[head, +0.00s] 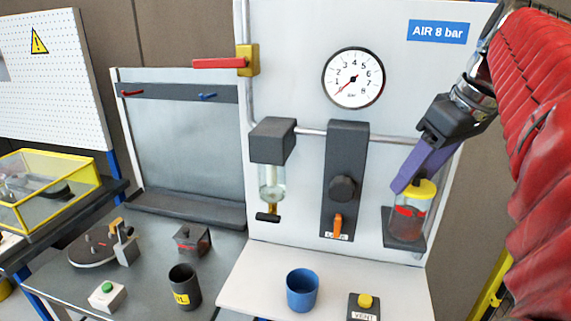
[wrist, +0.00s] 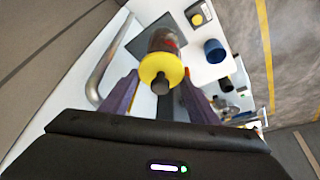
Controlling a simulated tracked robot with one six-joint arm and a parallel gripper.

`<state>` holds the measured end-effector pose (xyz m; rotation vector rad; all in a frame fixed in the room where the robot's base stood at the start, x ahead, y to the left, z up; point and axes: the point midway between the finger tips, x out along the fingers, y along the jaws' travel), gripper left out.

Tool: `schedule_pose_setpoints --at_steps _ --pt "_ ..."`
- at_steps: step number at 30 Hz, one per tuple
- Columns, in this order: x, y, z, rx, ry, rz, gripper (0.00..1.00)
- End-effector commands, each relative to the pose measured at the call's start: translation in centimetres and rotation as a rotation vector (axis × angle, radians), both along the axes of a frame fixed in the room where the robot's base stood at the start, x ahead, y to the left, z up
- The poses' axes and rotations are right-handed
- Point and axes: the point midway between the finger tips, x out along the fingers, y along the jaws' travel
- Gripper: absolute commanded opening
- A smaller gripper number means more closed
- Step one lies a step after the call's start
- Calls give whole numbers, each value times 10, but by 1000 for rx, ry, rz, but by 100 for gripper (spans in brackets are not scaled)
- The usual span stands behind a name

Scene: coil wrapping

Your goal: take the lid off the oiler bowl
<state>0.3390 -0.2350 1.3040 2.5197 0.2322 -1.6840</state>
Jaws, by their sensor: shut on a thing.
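The oiler bowl (head: 407,222) is a clear jar with red marks, standing on a dark bracket at the right of the white panel. Its yellow lid (head: 424,189) sits on top at the bowl's mouth; I see no clear gap between them. My gripper (head: 402,187) reaches down from the upper right, its purple fingers at the lid. In the wrist view the round yellow lid (wrist: 163,68) with its dark knob lies between the two fingers, and the bowl (wrist: 164,41) shows beyond it. My gripper is shut on the lid. The finger contact is partly hidden.
A pressure gauge (head: 353,77) and a dark regulator block (head: 346,150) are left of the bowl, with a clear filter bowl (head: 271,183) further left. Below, a blue cup (head: 302,291) and the VENT button box (head: 364,305) stand on the white shelf.

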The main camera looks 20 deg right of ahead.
Motion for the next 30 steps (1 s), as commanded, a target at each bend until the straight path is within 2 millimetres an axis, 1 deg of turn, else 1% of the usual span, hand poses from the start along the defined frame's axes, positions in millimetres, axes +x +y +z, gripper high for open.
schedule_pose_setpoints --at_steps 8,14,30 --pt "0 0 1 0 0 1 33" --pt "0 0 13 -1 -1 1 33" --pt "1 0 85 -1 -1 1 33"
